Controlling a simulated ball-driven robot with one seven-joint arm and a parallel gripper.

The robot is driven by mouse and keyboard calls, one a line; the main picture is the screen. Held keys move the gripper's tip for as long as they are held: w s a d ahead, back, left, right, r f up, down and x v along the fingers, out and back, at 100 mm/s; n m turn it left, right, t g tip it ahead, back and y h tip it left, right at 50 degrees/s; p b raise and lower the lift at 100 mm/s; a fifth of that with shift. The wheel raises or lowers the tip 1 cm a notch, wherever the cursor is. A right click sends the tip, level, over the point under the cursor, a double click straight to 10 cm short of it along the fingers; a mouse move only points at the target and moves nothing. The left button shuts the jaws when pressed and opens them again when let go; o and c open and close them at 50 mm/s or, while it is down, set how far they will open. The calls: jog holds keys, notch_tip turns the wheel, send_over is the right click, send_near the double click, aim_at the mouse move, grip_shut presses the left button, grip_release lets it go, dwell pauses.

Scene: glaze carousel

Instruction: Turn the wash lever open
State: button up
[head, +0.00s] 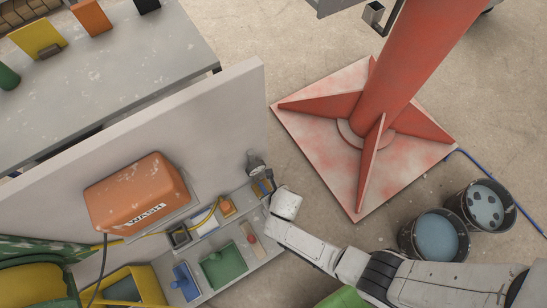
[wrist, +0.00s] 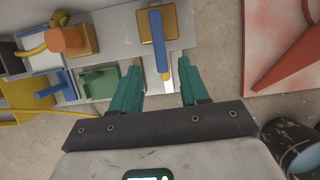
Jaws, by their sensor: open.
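A blue lever (wrist: 157,42) on a brass-coloured plate (wrist: 172,24) is at the top of the wrist view, with its near end reaching down between my fingers. No label shows on it, so I cannot tell from the marking that it is the wash lever. In the head view a blue and brass fitting (head: 263,186) sits at the panel's right end, partly hidden by my wrist. My gripper (wrist: 160,72) is open, with one teal finger on each side of the lever's near end. I see no clear contact. An orange box marked WASH (head: 138,190) hangs on the grey wall.
The fixture shelf (head: 222,284) also carries a green block (head: 223,266), a blue handle (head: 185,281) and an orange block (wrist: 68,40) close to the left. Two buckets (head: 436,236) and a red column base (head: 322,104) stand to the right.

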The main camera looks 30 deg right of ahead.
jog(key=shift+p+v, duration=0.55)
jog(key=shift+v, duration=1.35)
jog(key=s+d+r+n+g, duration=0.1)
jog(key=s+d+r+n, duration=0.3)
jog(key=r+n, duration=0.5)
jog(key=s+d+r+n+g, duration=0.1)
jog(key=s+d+r+n, duration=0.4)
jog(key=r+n, duration=0.4)
jog(key=s+d+r+n+g, duration=0.1)
jog(key=s+d+r+n, duration=0.3)
jog(key=r+n, duration=0.5)
jog(key=d+n, duration=0.1)
jog(key=n, duration=0.6)
jog(key=shift+s+d+r+n+g, duration=0.2)
jog(key=shift+s+d+n+g, duration=0.1)
jog(key=shift+n, duration=0.1)
jog(key=shift+w, duration=0.1)
